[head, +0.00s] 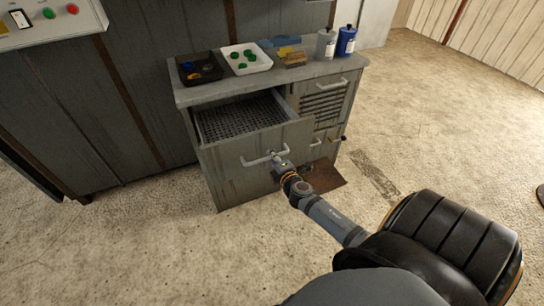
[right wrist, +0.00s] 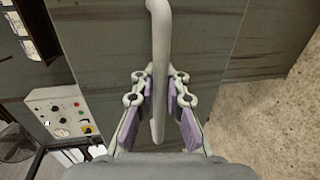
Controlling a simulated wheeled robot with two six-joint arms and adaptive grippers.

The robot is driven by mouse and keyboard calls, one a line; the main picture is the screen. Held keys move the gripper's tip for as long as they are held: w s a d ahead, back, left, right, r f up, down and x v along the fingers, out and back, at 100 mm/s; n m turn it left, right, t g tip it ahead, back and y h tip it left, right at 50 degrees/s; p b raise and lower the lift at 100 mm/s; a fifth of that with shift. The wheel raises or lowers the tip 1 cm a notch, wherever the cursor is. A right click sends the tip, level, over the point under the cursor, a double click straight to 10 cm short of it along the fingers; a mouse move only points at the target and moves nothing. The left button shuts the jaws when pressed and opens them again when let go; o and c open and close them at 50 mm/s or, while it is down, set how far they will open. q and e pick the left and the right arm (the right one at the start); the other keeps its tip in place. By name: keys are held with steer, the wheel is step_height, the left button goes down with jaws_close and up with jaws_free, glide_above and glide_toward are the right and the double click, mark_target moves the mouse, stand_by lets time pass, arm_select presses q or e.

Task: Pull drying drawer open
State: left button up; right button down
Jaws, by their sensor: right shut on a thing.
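The drying drawer (head: 256,148) stands pulled out from the upper left of the grey cabinet, and its perforated floor shows. Its pale bar handle (head: 262,159) is on the drawer front. My right gripper (head: 278,158) is at the right part of that handle, shut on it. In the right wrist view the handle (right wrist: 159,70) runs between the two purple-padded fingers of the gripper (right wrist: 160,110). My left gripper is not in view.
On the cabinet top (head: 200,94) are a black tray (head: 199,68), a white tray (head: 245,59) with green pieces, a grey bottle (head: 326,44) and a blue bottle (head: 346,41). A vented panel (head: 322,103) and smaller handles are to the right. The floor in front is mostly clear.

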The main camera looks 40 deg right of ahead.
steer(key=c, duration=1.4)
jaws_free()
steer(key=shift+r, duration=0.1)
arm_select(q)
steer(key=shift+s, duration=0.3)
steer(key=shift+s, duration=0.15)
arm_select(e)
steer(key=v, duration=1.2)
